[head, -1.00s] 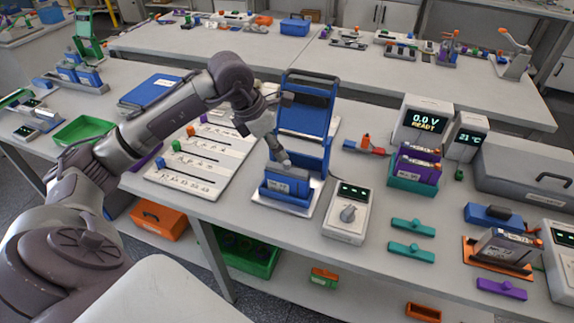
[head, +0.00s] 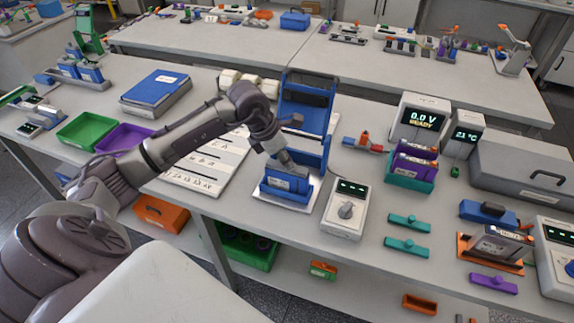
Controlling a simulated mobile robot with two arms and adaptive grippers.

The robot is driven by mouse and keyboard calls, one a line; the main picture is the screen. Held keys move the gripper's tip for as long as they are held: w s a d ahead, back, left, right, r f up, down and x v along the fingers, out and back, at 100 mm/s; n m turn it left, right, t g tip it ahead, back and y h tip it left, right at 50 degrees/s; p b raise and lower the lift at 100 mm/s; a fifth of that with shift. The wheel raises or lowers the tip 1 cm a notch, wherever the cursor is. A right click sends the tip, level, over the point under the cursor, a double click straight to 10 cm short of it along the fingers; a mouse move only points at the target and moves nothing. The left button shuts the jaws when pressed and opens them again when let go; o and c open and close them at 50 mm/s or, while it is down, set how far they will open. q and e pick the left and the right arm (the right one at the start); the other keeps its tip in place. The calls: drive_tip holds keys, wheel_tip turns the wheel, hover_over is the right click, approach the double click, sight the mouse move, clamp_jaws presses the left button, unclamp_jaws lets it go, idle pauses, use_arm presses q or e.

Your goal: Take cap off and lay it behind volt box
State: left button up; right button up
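A grey-blue battery block (head: 284,183) sits in a blue cradle on a pale plate, in front of a tall blue frame (head: 303,110). My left gripper (head: 292,169) reaches down to the block's top. Its fingertips are too small and dark to tell open from shut, and I cannot make out a separate cap there. The volt box (head: 423,121), white with a display reading 0.0 V READY, stands to the right at the back of the table. The table directly behind it is partly hidden by the box. My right gripper is not in view.
A white dial meter (head: 345,209) stands close right of the cradle. A teal holder (head: 409,180) with purple-topped cells is in front of the volt box. A smaller display box (head: 462,137) stands right of it. A red-and-blue clamp (head: 362,143) lies to its left.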

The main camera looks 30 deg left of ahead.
use_arm(q)
clamp_jaws()
